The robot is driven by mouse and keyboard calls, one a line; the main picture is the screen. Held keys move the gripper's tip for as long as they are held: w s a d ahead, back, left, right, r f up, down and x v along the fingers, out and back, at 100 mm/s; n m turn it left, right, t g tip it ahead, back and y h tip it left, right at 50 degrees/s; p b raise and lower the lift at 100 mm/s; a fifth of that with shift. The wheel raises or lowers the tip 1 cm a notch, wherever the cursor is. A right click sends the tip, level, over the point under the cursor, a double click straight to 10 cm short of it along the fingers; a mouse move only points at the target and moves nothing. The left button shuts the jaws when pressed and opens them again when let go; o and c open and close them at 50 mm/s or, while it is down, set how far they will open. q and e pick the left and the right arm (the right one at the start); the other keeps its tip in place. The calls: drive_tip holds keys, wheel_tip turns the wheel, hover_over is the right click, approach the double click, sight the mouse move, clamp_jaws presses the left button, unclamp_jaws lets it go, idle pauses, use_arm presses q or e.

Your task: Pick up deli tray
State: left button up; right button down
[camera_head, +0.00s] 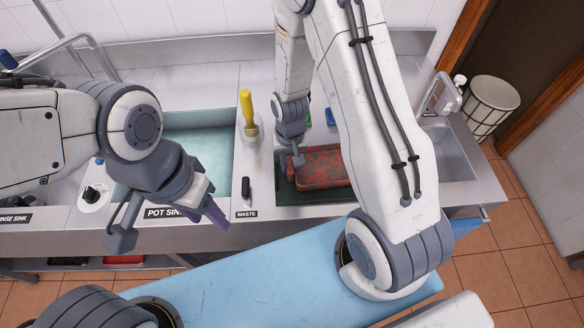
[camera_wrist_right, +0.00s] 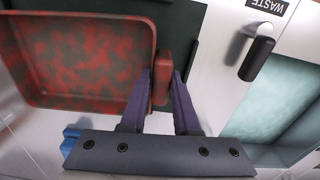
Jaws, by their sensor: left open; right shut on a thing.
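The deli tray (camera_head: 325,168) is a red tray with dark stains, in the dark green-edged basin right of the WASTE label in the head view. In the right wrist view the tray (camera_wrist_right: 85,60) fills the upper left, its inside blotched dark. My right gripper (camera_head: 297,158) is at the tray's left end in the head view. In the right wrist view its two purple fingers (camera_wrist_right: 161,88) are shut on the tray's red end handle. My left gripper (camera_head: 172,226) is open and empty, in front of the POT SINK, well left of the tray.
A water-filled sink (camera_head: 205,140) lies left of the tray. A yellow-handled brush (camera_head: 246,108) stands on the strip between the basins. A black handle (camera_head: 245,190) sits above the WASTE label, and a blue item (camera_head: 330,117) lies behind the tray.

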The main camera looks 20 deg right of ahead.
drive_tip(key=shift+s+d+r+b, duration=0.1)
drive_tip(key=shift+d+r+b, duration=0.15)
drive_tip(key=shift+r, duration=0.4)
drive_tip(key=shift+d+r+b, duration=0.15)
drive_tip(key=shift+r+b, duration=0.1)
drive_tip(key=shift+r, duration=0.35)
drive_tip(key=s+d+r+b, duration=0.2)
drive_tip(key=s+d+r, duration=0.3)
drive_tip(key=d, duration=0.4)
drive_tip(key=shift+d+r, duration=0.3)
drive_tip(key=shift+r, duration=0.5)
drive_tip(key=shift+s, duration=0.1)
wheel_tip(320, 180, up, 5)
drive_tip(key=p, duration=0.4)
drive_tip(key=shift+p, duration=0.35)
